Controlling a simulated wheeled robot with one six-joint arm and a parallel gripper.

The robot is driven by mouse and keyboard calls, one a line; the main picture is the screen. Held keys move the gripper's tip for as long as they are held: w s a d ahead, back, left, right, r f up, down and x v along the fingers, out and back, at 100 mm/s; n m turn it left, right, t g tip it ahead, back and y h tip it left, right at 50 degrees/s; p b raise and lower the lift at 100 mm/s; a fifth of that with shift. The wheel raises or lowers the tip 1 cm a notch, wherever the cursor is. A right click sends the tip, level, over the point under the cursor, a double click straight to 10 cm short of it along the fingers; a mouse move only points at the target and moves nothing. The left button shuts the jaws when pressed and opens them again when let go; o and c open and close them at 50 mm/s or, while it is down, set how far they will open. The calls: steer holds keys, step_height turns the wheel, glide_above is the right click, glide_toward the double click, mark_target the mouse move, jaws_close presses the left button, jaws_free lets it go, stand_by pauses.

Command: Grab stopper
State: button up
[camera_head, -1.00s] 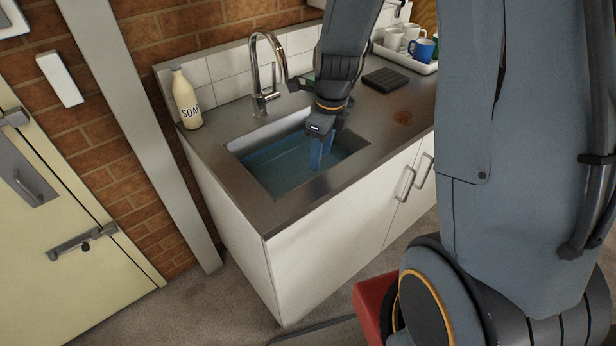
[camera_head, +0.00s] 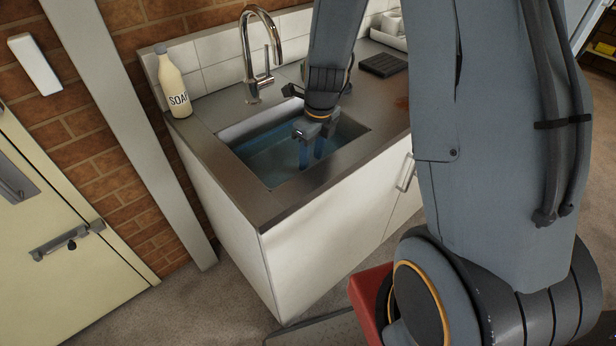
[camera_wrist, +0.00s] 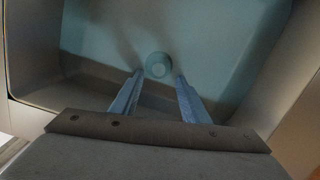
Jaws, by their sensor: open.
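The stopper (camera_wrist: 158,66) is a small round pale blue-grey disc at the bottom of the water-filled sink (camera_wrist: 95,35) in the wrist view. My gripper (camera_wrist: 157,76) points down into the sink, its two blue fingers apart with the stopper seen between and just beyond their tips. How far the tips are above the stopper I cannot tell. In the head view my gripper (camera_head: 312,158) is in the right part of the sink (camera_head: 228,137), fingertips at or below the water. The stopper cannot be made out in that view.
A chrome tap (camera_head: 259,50) stands behind the sink. A soap bottle (camera_head: 174,85) is at the back left of the counter. A dark ribbed pad (camera_head: 383,65) and a white tray (camera_head: 388,39) with cups lie to the right. The sink walls are close around my gripper.

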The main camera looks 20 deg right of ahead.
steer(key=shift+w+a+f+p, duration=0.15)
steer(key=shift+f, duration=0.95)
steer(key=shift+w+a+f+p, duration=0.1)
steer(key=shift+a+f+p, duration=0.05)
steer(key=shift+f, duration=0.9)
steer(key=shift+c, duration=0.5)
jaws_close()
